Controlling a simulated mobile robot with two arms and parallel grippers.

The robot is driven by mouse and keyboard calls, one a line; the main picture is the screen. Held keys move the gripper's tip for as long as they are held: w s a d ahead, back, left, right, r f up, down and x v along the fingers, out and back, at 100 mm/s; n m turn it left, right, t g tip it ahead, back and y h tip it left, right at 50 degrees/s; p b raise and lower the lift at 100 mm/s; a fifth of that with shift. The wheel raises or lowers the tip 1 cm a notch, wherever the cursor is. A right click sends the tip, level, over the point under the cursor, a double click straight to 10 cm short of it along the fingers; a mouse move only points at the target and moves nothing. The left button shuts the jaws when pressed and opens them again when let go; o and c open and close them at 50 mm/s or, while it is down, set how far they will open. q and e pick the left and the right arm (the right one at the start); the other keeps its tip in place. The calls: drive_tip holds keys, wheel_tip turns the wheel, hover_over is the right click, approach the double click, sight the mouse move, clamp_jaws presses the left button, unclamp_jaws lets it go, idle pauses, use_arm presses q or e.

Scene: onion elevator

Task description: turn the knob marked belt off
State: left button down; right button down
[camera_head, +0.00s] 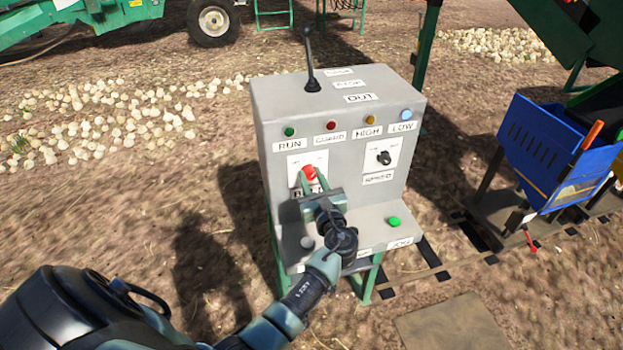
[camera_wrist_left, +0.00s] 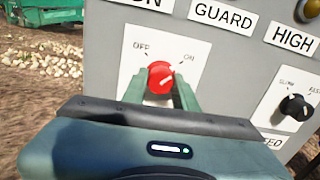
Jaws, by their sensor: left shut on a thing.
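The red knob (camera_head: 309,173) sits on a white plate on the left of the grey control box's front. In the left wrist view the red knob (camera_wrist_left: 161,77) has OFF at its upper left and ON at its upper right. Its pale pointer line slants, with its upper end toward ON. My left gripper (camera_head: 310,180) is shut on the knob, one green finger on each side; the fingers also show in the left wrist view (camera_wrist_left: 160,92). The label under the knob is mostly hidden by the gripper. My right gripper is not in view.
A black speed knob (camera_head: 384,158) is to the right on the same face. Several small lamps line the top, and a black lever (camera_head: 310,65) stands on the box. A green button (camera_head: 394,221) is on the lower shelf. A blue bin (camera_head: 555,150) stands at right.

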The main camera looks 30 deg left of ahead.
use_arm(q)
drive_tip(key=n+b, duration=0.3)
drive_tip(key=shift+f+n, duration=0.25)
drive_tip(key=shift+n, duration=0.05)
drive_tip(key=n+b, duration=0.4)
drive_tip(key=shift+d+n, duration=0.1)
drive_tip(key=shift+n, duration=0.2)
drive_tip(key=n+b, duration=0.5)
drive_tip(key=n, duration=0.1)
drive_tip(key=shift+w, duration=0.1)
drive_tip(key=shift+r+n+b, duration=0.2)
drive_tip(key=shift+n+b, duration=1.15)
drive_tip(key=shift+n, duration=0.15)
drive_tip(key=c, duration=1.1)
unclamp_jaws()
drive_tip(key=shift+r, duration=0.1)
